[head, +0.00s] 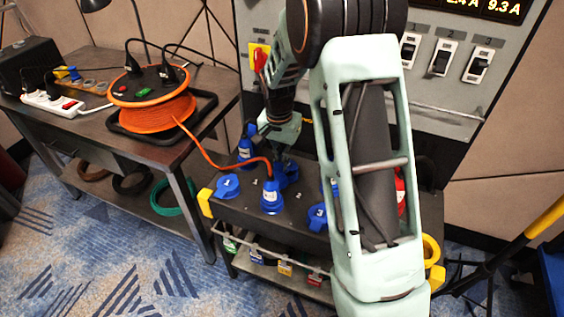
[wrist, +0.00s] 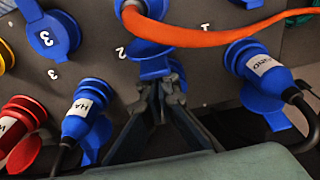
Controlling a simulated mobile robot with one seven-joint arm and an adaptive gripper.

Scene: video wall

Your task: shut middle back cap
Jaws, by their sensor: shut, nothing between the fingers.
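The middle back socket's blue cap (wrist: 153,69) shows in the wrist view below the orange cable, partly hidden by my fingers. Its blue also shows in the head view (head: 290,170) behind the front plug. I cannot tell how far the cap is closed. My gripper (wrist: 166,94) is shut and empty, its tips at the cap; touching or just above it, I cannot tell. It points down at the dark socket box in the head view (head: 278,147).
A blue plug (head: 270,197) with an orange cable sits in the middle front socket. Labelled plugs stand on both sides of my fingers, right (wrist: 258,68) and left (wrist: 84,112). A blue cap (wrist: 50,33) lies near a number 3. A cable reel (head: 152,105) stands on the left table.

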